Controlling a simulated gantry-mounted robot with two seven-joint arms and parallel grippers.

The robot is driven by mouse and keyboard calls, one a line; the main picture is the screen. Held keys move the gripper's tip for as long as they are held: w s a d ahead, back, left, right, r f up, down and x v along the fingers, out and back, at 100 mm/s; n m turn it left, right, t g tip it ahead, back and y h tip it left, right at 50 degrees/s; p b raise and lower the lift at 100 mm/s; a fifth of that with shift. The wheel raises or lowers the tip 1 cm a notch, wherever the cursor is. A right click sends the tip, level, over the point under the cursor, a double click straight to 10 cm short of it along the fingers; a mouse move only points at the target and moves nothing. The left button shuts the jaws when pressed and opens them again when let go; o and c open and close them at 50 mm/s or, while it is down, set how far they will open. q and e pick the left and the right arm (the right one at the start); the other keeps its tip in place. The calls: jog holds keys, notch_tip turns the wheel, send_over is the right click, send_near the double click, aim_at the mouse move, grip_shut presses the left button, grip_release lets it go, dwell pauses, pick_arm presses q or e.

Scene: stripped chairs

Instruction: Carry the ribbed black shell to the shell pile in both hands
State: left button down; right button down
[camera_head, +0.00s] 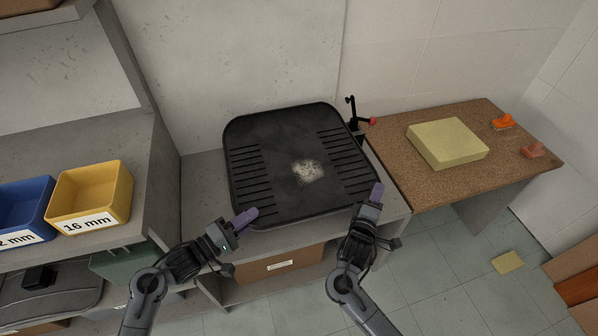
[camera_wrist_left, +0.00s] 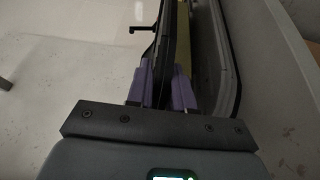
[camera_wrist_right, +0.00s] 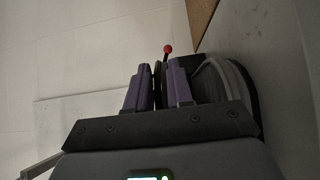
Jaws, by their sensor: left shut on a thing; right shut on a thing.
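The ribbed black shell (camera_head: 280,195) is a wide shallow tray shape with slots down both sides and a pale worn patch in its middle. It is above or on the grey bench against the wall; I cannot tell whether it touches. My left gripper (camera_head: 245,218) is shut on its near left edge, and my right gripper (camera_head: 376,192) is shut on its near right edge. In the left wrist view the purple fingers (camera_wrist_left: 163,88) close around the dark rim. In the right wrist view the fingers (camera_wrist_right: 158,85) also pinch a thin dark edge. I cannot make out a shell pile for certain.
A brown worktable (camera_head: 400,185) at right holds a yellow foam block (camera_head: 447,143) and orange items (camera_head: 502,122). A black stand with a red knob (camera_head: 372,121) is close to the shell's right corner. Yellow (camera_head: 92,195) and blue bins fill the left shelf.

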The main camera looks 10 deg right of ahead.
pick_arm(q)
jog(key=c, duration=1)
grip_release()
jog(key=shift+w, duration=0.1)
pick_arm(e)
jog(key=c, duration=1)
grip_release()
jog(key=shift+f, duration=0.1)
pick_arm(q)
jog(key=shift+f, duration=0.1)
jog(key=v, duration=1.2)
pick_arm(e)
jog(key=v, duration=1.2)
